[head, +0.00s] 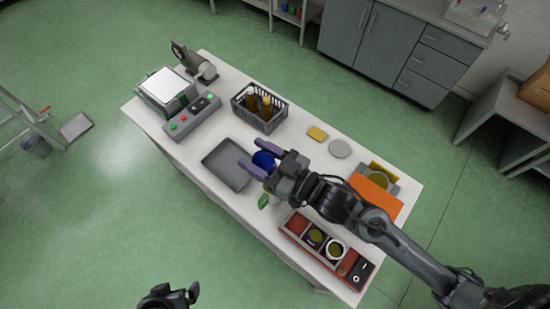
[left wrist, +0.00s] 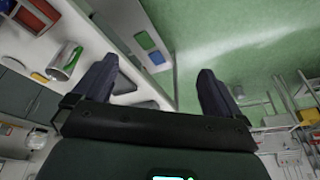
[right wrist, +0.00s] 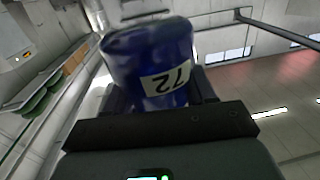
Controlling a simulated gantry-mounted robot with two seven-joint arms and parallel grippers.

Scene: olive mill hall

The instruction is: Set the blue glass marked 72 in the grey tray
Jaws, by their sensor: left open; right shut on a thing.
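The blue glass (head: 264,158) is between the fingers of my right gripper (head: 254,157), which is shut on it. In the right wrist view the glass (right wrist: 150,50) shows its white label with 72, upside down in the picture. The grey tray (head: 226,166) lies on the table, empty, just left of the held glass in the head view. The glass's height above the table is hard to tell. My left gripper (head: 170,297) is off the table at the bottom of the head view; its fingers (left wrist: 155,80) are open and empty.
A grey crate with bottles (head: 251,117) stands behind the tray. A control box (head: 192,118) is at its left. A clear glass with a green mark (head: 263,201) stands near the front edge. A red box with cups (head: 296,226) and an orange item (head: 378,198) are to the right.

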